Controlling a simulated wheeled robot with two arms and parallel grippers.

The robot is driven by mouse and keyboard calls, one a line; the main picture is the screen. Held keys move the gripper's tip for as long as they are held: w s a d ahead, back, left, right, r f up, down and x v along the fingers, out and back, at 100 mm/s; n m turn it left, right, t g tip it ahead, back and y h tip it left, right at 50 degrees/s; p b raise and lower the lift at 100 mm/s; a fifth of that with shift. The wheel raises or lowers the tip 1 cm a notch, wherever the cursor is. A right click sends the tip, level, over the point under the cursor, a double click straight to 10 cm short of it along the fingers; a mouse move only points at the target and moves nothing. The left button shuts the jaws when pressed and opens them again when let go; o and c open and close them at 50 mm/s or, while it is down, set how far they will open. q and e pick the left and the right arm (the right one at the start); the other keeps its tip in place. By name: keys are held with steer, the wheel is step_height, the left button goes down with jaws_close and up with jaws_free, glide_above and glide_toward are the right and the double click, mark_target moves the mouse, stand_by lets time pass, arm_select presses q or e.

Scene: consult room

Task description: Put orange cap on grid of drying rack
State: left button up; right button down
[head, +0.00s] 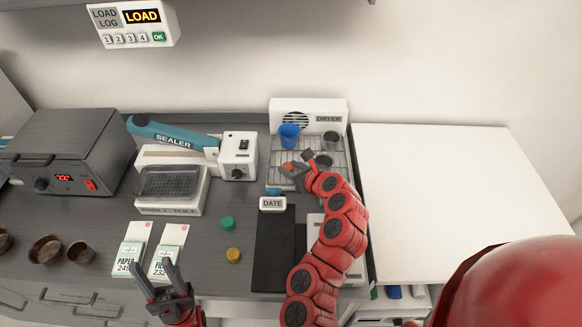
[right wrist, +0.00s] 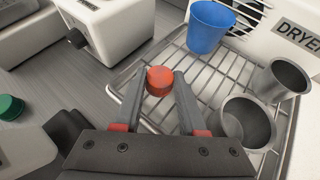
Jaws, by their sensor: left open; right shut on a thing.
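The orange cap (right wrist: 160,81) is held between the fingertips of my right gripper (right wrist: 158,88), which is shut on it. In the right wrist view the cap is over the left part of the wire grid of the drying rack (right wrist: 203,75); I cannot tell whether it touches the wires. In the head view my right gripper (head: 298,166) is over the rack's grid (head: 336,183), in front of the blue cup, and the cap is hard to make out. My left gripper (head: 172,283) is open and empty near the counter's front edge, by the paper packets.
On the rack stand a blue cup (right wrist: 210,27) and grey metal cups (right wrist: 283,80), (right wrist: 246,122). The dryer unit (head: 308,115) is behind. A green cap (head: 228,223) and a yellow cap (head: 233,255) lie on the counter. A sealer (head: 238,157) stands left of the rack.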

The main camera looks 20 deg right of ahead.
steer(key=shift+f, duration=0.2)
steer(key=shift+f, duration=0.2)
steer(key=shift+c, duration=2.4)
jaws_free()
